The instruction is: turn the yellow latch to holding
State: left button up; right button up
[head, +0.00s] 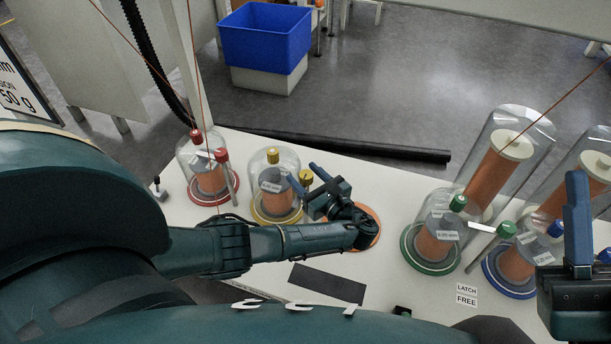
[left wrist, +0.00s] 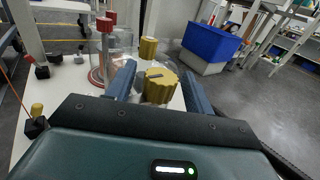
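The yellow latch (head: 306,176) is a ribbed yellow knob beside the yellow-ringed glass jar (head: 263,185). In the left wrist view the knob (left wrist: 160,88) sits between my two blue fingers, with a dark mark on its top. My left gripper (head: 308,181) is open around the knob; a gap shows on the left side, and I cannot tell whether the right finger touches. A second yellow knob (head: 272,156) tops the jar and also shows behind the latch in the left wrist view (left wrist: 148,48). My right gripper (head: 577,215) is at the right edge, away from the latch.
A red-ringed jar (head: 209,180) stands left of the yellow one. Green-ringed (head: 436,243) and blue-ringed (head: 515,264) jars stand at the right. A LATCH FREE label (head: 466,295) and a dark plate (head: 327,284) lie on the white table. A blue bin (head: 265,40) stands beyond.

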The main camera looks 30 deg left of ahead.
pick_arm(q)
grip_shut()
dwell(0.3)
